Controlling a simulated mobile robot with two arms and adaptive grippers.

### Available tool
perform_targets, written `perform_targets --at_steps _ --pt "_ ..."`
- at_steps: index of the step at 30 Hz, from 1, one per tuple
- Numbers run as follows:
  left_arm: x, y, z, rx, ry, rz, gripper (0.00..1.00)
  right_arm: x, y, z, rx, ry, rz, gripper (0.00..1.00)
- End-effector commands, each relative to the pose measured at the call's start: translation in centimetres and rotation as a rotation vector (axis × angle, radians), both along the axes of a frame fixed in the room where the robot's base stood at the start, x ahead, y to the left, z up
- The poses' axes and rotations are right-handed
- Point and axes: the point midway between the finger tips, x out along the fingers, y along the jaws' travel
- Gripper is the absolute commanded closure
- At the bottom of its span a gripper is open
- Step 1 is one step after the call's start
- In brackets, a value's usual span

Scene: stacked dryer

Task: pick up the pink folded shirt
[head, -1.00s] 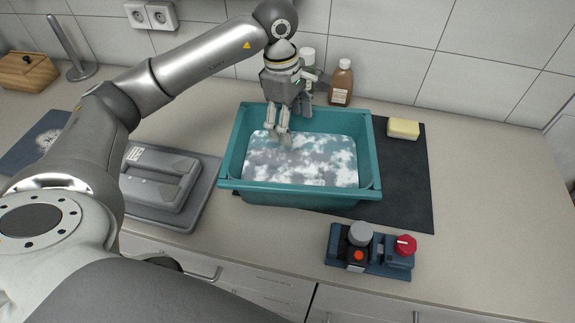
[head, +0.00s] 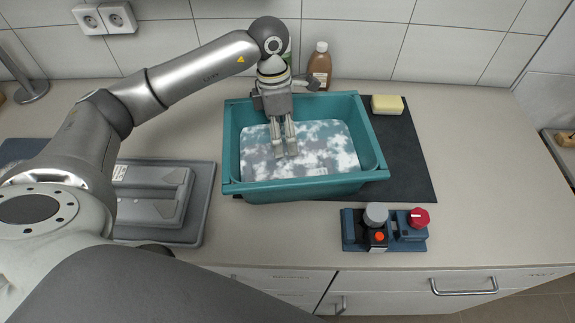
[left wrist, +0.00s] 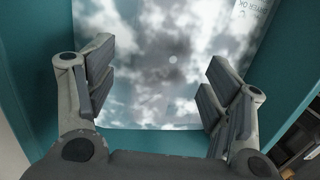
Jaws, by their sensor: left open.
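No pink folded shirt shows in either view. A teal tub (head: 300,188) stands on the counter, with a flat, round-cornered piece patterned in cloudy white and grey (head: 325,150) inside it. The same piece (left wrist: 165,45) fills most of the left wrist view, with small print near its top right. My left gripper (head: 285,152) points down inside the tub, over the left-middle of this piece. Its fingers (left wrist: 158,85) are spread with nothing between them. I cannot tell whether the tips touch the surface. My right gripper is out of view.
A brown bottle (head: 319,66) stands behind the tub. A yellow sponge (head: 387,105) and a dark mat (head: 410,165) lie to the right. A blue control block with knobs (head: 385,228) sits in front. A grey tray with a grey casing (head: 150,195) is at left. The right counter is clear.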

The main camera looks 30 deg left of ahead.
Motion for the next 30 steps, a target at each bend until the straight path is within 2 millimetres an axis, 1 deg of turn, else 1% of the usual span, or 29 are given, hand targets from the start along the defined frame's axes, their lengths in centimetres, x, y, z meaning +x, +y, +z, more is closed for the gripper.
perform_targets --at_steps 1,3,7,11,16,17,30 --pt "-0.1 -0.1 -0.5 0.000 0.006 -0.001 0.26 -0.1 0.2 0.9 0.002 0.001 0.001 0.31" --pt "0.0 -0.1 -1.6 -0.001 0.005 0.000 0.26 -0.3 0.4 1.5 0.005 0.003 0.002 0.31" --pt "0.0 -0.4 -3.4 0.000 0.003 -0.002 0.26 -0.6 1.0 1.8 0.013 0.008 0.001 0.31" --pt "0.0 -0.5 -4.1 -0.001 0.001 -0.001 0.26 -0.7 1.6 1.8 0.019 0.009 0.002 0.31" --pt "0.0 -0.5 -4.1 0.000 0.000 -0.001 0.26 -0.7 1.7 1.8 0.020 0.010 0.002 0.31" --pt "0.0 -0.5 -4.1 0.000 0.000 -0.001 0.28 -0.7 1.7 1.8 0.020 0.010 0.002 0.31" --pt "0.0 -0.4 -4.1 0.000 -0.001 -0.002 0.85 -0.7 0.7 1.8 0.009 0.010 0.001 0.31"
